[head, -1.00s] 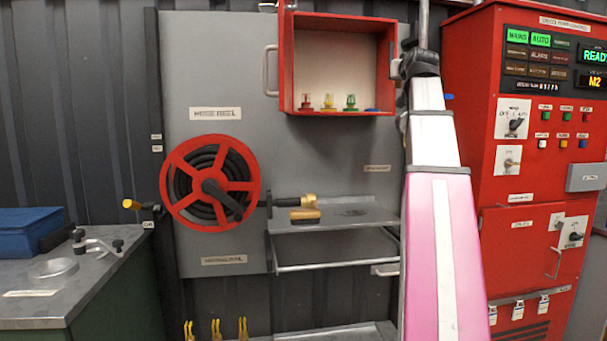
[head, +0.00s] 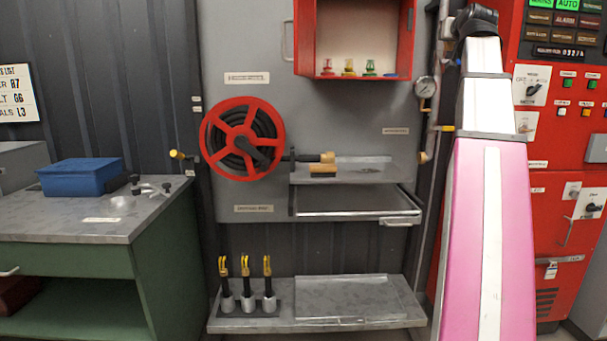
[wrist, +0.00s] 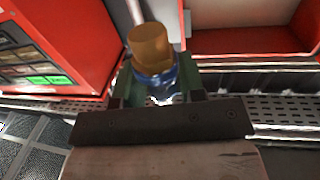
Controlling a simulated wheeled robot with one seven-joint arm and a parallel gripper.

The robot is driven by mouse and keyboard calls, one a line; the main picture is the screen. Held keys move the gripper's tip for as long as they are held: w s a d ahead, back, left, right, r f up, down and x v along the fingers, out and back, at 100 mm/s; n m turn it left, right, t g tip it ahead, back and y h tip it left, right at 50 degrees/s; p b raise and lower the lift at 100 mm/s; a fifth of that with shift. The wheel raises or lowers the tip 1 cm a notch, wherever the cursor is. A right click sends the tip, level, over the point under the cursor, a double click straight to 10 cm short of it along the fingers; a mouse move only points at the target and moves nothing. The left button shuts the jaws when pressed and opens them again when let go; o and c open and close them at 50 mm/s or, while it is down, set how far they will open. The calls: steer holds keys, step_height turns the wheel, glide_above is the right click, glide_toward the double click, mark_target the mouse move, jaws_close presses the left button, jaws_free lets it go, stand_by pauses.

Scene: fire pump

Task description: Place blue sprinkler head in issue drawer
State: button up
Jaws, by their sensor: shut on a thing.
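My gripper (wrist: 158,88) is shut on the blue sprinkler head (wrist: 165,80) in the wrist view, its blue part between the green fingers and a brass-coloured end sticking out beyond them. In the head view the gripper and the held head are out of sight; only my pink and white arm shows. A shallow metal drawer (head: 350,201), which appears to be the issue drawer, sits pulled out under a small shelf on the grey panel, with a handle at its front right. Its inside looks empty.
Red, yellow and green sprinkler heads stand in the open red cabinet (head: 407,35), beside an empty blue spot. A shelf (head: 375,165) with a brass nozzle lies above the drawer. A hose reel (head: 243,138) is left, a gauge (head: 425,87) right, and a lower bench (head: 350,297) below.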

steer(key=w+a+f, duration=0.5)
steer(key=a+f, duration=0.2)
steer(key=f, duration=0.7)
steer(key=w+a+f+y, duration=0.1)
steer(key=w+a+f, duration=0.4)
steer(key=f, duration=0.9)
steer(key=w+a+f+n+y, duration=0.1)
steer(key=w+a+f, duration=0.5)
steer(key=a+f, duration=0.5)
steer(key=shift+a+f, duration=0.15)
steer(key=shift+f, duration=0.7)
steer(key=shift+a+f, duration=0.1)
steer(key=shift+f, duration=0.75)
steer(key=shift+a+f, duration=0.4)
steer(key=shift+f, duration=0.1)
